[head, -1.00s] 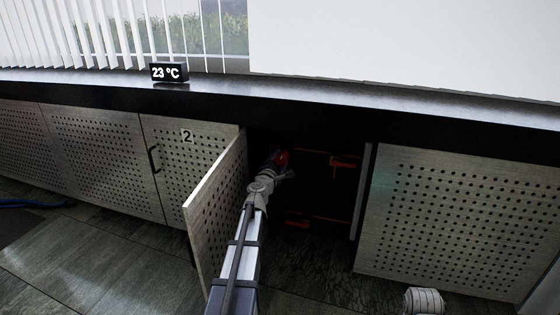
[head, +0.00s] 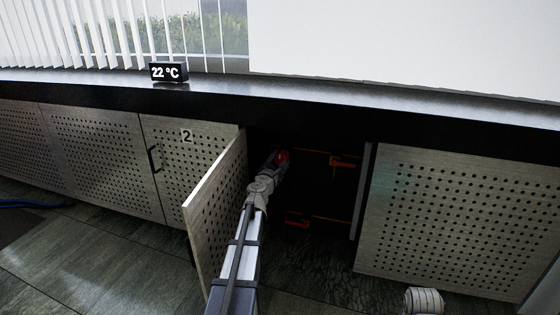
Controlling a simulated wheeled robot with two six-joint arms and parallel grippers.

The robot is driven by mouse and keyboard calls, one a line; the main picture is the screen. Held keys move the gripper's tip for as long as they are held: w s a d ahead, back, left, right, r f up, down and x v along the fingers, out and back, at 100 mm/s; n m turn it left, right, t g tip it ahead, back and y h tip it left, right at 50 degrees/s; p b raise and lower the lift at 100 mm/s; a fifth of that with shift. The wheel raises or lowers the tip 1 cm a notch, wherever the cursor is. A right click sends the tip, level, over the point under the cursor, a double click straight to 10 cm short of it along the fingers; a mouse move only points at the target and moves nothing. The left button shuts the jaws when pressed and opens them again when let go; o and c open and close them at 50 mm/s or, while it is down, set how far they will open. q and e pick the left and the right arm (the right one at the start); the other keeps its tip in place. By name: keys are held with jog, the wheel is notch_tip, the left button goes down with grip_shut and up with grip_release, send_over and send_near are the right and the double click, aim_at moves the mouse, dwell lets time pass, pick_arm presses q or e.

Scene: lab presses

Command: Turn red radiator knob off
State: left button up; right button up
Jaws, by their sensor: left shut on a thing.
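The red radiator knob (head: 283,156) shows inside the dark open cabinet, at its upper left. My left arm reaches in from below, and my left gripper (head: 277,160) is at the knob, shut on it. The arm and gripper hide part of the knob, and its setting cannot be read.
A perforated door (head: 217,210) stands open just left of my arm. Orange-red fittings (head: 343,163) and a lower one (head: 297,222) sit in the dark cabinet. A closed perforated panel (head: 440,220) is at right. A display (head: 168,72) on the sill reads 22 °C.

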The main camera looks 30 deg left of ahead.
pick_arm(q)
jog(key=o, duration=1.4)
jog(key=shift+c, duration=0.2)
jog(key=v, duration=0.8)
jog(key=shift+w, duration=0.1)
